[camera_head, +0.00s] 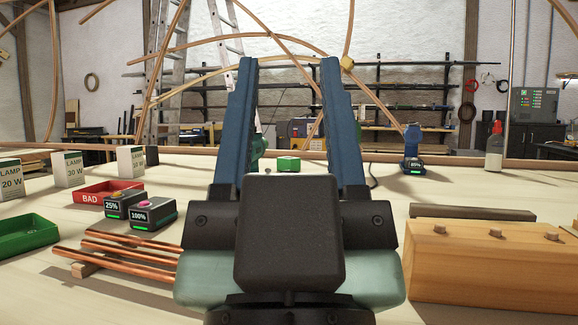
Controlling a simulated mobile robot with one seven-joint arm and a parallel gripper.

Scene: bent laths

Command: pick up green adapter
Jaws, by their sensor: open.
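A small green block (289,163), which looks like the green adapter, sits on the table beyond my gripper. It shows in the gap between the two blue fingers. My gripper (289,68) is open, with its fingers pointing away from the camera and nothing visible between them. The block looks farther off than the fingers, and I see no contact. Its lower part is close above the dark gripper body in the picture. Another green object (257,148) is partly hidden behind the left finger.
Left are two battery packs (152,213), a red BAD tray (100,194), a green tray (28,236), lamp boxes (68,170) and copper-coloured rods (122,262). Right are a wooden block with pegs (490,262), a dark bar (472,212), a blue tool (413,143) and a bottle (494,150).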

